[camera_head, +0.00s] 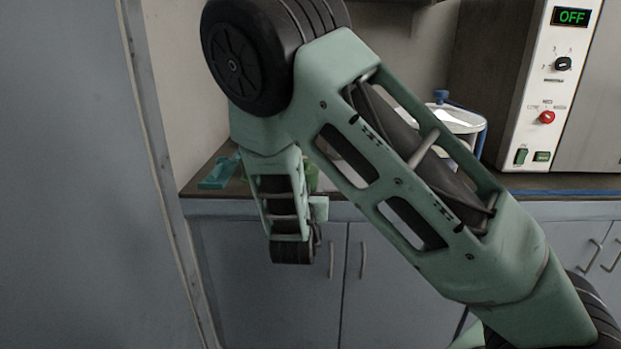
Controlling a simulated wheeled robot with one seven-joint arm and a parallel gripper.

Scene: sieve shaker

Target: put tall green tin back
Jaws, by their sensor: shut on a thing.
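My arm fills the middle of the view, and my wrist hangs at the front edge of the counter. My gripper's jaws do not show; they are hidden behind my wrist and forearm. A small patch of a green thing (312,173) shows just right of my forearm, above the counter edge. It may be the tall green tin, but most of it is covered and I cannot tell whether it is held or standing.
A teal flat-based object (219,173) lies on the counter (200,192) at the left. A whitish round container (458,119) with blue parts stands behind my arm. A white control panel (548,95) reading OFF stands at right. Grey cabinets (385,300) are below; a grey panel (70,180) bounds the left.

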